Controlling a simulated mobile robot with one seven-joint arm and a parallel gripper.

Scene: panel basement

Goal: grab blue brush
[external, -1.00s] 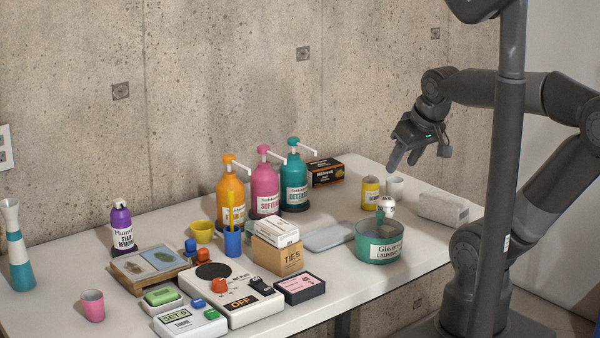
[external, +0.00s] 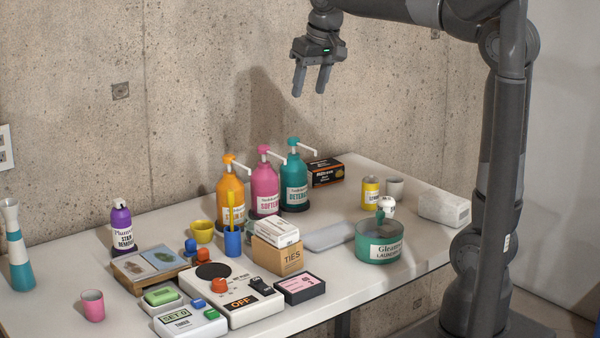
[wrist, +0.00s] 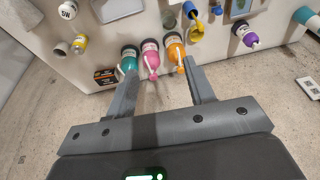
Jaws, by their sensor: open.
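A blue cylinder (external: 232,243) with an upright yellow stick (external: 232,210) stands mid-table. I cannot tell whether it is a brush or a holder with one in it. No other thing in view is clearly a blue brush. In the wrist view a small blue thing (wrist: 189,10) shows near the top edge, close to the yellow cup (wrist: 196,33). My gripper (external: 311,93) is open and empty, high above the table near the wall, fingers pointing down.
Orange (external: 230,198), pink (external: 265,185) and teal (external: 293,180) pump bottles stand at the back, below my gripper. A ties box (external: 278,256), a switch box (external: 240,300) and a teal tub (external: 379,247) stand further forward. The air around my gripper is free.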

